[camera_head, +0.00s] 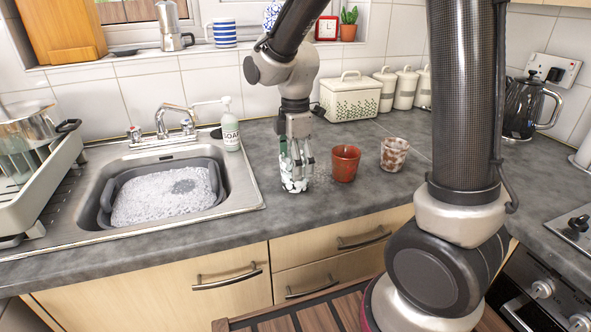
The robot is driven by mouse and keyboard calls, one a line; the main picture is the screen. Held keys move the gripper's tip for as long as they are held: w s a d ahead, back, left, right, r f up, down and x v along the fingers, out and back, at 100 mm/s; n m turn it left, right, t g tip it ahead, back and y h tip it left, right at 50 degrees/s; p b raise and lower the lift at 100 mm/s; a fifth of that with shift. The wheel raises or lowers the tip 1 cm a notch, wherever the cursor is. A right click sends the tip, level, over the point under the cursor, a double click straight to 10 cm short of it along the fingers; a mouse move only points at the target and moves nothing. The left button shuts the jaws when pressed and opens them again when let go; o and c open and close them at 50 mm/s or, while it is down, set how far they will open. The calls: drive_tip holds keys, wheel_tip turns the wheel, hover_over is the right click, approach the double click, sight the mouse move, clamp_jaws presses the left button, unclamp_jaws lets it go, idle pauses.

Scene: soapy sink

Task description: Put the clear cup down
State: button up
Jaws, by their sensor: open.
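The clear cup (294,184) stands upright on the grey counter, right of the sink, with white foam on its lower part. My gripper (296,165) points down over it, with its fingers open around the cup. The fingers hide much of the cup's upper part, and I cannot tell whether they touch it.
A red-brown cup (345,163) and a brown-and-white cup (394,154) stand to the right. The sink holds a grey basin (107,204) of suds. A soap bottle (230,128) stands behind. Counter in front of the cups (350,205) is clear.

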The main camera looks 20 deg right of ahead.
wheel_tip(320, 180, up, 10)
drive_tip(key=s+d+r+m+t, duration=0.2)
drive_tip(key=s+d+m, duration=0.5)
drive_tip(key=s+m, duration=0.2)
drive_tip(key=s+d+r+m+t, duration=0.1)
drive_tip(key=s+d+m+t, duration=0.1)
drive_tip(key=s+d+m, duration=0.6)
drive_tip(key=shift+s+r+m, duration=0.4)
drive_tip(key=shift+s+m, duration=0.1)
drive_tip(key=shift+s, duration=0.5)
